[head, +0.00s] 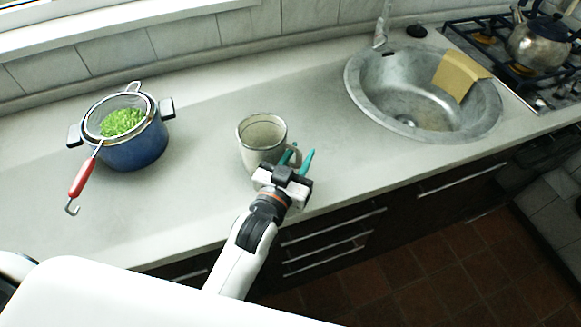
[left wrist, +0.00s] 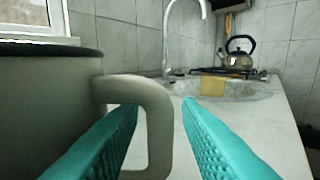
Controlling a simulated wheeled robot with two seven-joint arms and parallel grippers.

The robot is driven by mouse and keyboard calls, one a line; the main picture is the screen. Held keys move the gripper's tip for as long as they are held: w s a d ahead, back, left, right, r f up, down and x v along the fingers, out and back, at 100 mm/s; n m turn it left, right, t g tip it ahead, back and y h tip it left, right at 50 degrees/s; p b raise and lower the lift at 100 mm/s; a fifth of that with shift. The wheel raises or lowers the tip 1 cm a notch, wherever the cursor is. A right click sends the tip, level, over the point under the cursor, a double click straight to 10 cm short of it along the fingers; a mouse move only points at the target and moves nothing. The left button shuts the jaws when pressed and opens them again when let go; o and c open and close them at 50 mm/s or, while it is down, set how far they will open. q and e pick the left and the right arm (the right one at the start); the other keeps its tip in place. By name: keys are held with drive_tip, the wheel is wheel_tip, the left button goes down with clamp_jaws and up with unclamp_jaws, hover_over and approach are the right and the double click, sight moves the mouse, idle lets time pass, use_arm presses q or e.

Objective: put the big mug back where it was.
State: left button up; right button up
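The big mug (head: 250,153), pale grey-beige, stands upright on the counter in the middle of the head view. In the left wrist view its dark-rimmed body (left wrist: 45,110) fills the left side, with its handle (left wrist: 159,115) toward the middle. My left gripper (head: 301,158) is at the mug's handle side, with teal fingers open. In the left wrist view the handle's upright part lies between the two fingertips (left wrist: 163,104), with a gap on the right. I cannot tell whether the left finger passes through the handle loop. My right gripper is not in view.
A blue pot (head: 138,152) with a red-handled strainer (head: 83,177) of green bits stands at the left. Counter (head: 200,125) between pot and mug is clear.

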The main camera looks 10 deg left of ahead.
use_arm(q)
drive_tip(key=s, duration=0.3)
drive_tip(key=s+a+b, duration=0.1)
drive_tip(key=s, duration=0.3)
drive_tip(key=s+a, duration=0.1)
drive_tip(key=s, duration=0.2)
drive_tip(key=shift+s+f, duration=0.1)
drive_tip(key=shift+s, duration=0.05)
drive_tip(key=shift+s+a+b, duration=0.1)
drive_tip(key=shift+s+b, duration=0.2)
drive_tip(key=shift+s, duration=0.45)
